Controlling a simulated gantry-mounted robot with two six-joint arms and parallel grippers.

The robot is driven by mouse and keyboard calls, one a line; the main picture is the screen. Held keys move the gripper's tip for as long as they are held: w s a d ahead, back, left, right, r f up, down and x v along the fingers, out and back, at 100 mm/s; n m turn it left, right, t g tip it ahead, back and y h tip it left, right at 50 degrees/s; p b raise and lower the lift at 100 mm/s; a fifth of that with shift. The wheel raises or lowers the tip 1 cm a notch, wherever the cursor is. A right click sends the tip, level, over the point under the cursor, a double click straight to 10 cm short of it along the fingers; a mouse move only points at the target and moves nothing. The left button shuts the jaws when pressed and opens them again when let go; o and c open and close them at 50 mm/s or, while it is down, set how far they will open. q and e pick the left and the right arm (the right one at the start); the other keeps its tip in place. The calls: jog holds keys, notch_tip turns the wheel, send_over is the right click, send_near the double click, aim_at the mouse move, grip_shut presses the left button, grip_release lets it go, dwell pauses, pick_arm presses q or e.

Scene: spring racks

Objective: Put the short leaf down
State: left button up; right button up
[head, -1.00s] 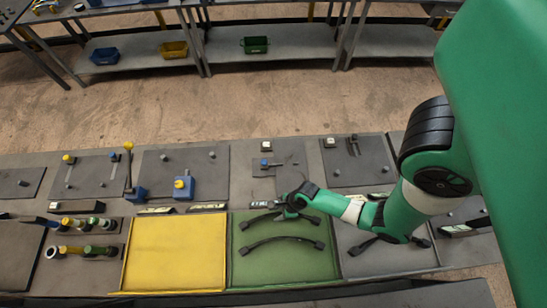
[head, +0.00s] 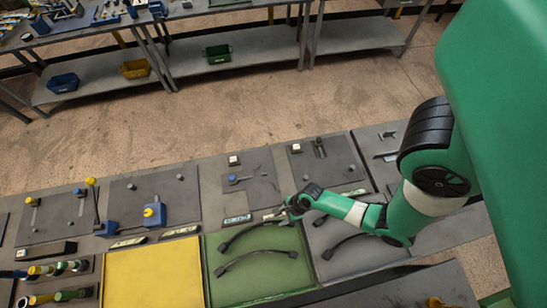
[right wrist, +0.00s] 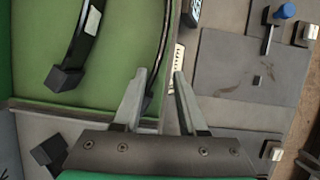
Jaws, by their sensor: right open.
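Two dark curved leaves lie in the green tray (head: 215,290): an upper leaf (head: 245,233) and a lower leaf (head: 258,254). I cannot tell for certain which is the short leaf. My right gripper (head: 286,212) is at the upper leaf's right end, by the tray's back right corner. In the right wrist view its fingers (right wrist: 162,78) are apart, with nothing held between them. The thin leaf (right wrist: 158,45) lies beside the left finger, which partly covers its end. The other leaf (right wrist: 80,40), with a pale label, lies farther left. My left gripper is not in view.
A yellow tray (head: 153,275) is left of the green one; a grey tray (head: 385,250) with more dark leaves is right. Dark plates with small fittings, including a blue block (head: 152,212), line the back of the bench. Floor separates it from shelves behind.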

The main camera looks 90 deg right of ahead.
jog(key=shift+w, duration=0.15)
